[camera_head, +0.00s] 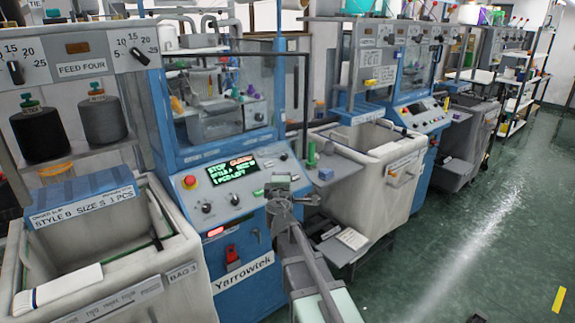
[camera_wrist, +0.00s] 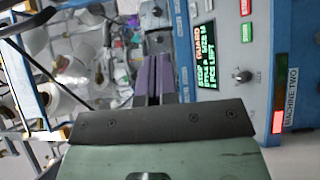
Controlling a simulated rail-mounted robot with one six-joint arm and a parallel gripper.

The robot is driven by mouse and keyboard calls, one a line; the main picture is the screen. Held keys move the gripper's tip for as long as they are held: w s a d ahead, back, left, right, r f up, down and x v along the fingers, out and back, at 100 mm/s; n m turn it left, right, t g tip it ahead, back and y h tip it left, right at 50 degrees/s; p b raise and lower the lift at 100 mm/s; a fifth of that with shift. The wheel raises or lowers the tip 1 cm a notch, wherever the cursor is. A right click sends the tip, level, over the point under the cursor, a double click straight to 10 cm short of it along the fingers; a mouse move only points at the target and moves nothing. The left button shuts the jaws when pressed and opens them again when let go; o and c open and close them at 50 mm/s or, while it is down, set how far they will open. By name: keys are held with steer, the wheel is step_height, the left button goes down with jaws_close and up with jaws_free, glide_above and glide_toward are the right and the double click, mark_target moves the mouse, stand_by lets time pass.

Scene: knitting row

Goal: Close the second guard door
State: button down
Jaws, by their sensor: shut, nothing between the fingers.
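The blue knitting machine (camera_head: 235,200) in front of me has a clear-windowed guard area above its panel. A dark-framed clear guard door (camera_head: 305,100) appears to stand out from the right side of that opening, so it looks open; its exact angle is hard to tell. My gripper (camera_head: 278,185) is in front of the panel's right side, below the door frame. In the wrist view my gripper's fingers (camera_wrist: 153,78) are together and empty.
A grey bin (camera_head: 385,165) stands right of the machine, with a small shelf holding a green peg (camera_head: 311,155) between them. Another bin (camera_head: 110,270) stands at left. A red light (camera_wrist: 278,122) glows by the MACHINE TWO label.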

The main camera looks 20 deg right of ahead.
mark_target(285, 156)
steer(key=x, duration=1.3)
steer(key=shift+w+d, duration=0.2)
steer(key=shift+w, duration=0.1)
